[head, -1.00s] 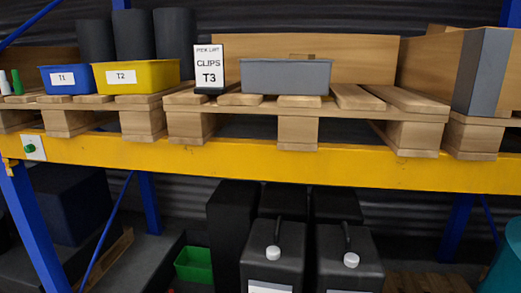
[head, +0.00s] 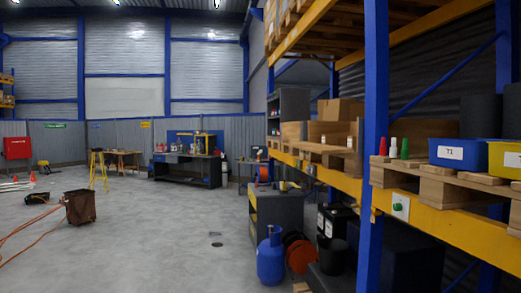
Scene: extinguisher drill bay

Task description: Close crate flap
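No crate with a clearly visible flap shows in the head view. Wooden boxes (head: 329,133) stand on a pallet on the yellow-beamed rack, and I cannot tell whether any has a flap. A blue bin labelled T1 (head: 464,152) and part of a yellow bin (head: 505,160) sit on the nearer pallet at the right. Neither of my grippers is in view.
A blue rack post (head: 374,150) stands close on the right. A blue gas cylinder (head: 271,257) and an orange reel (head: 299,256) are on the floor beside the rack. A brown container (head: 82,207) and orange cables lie left.

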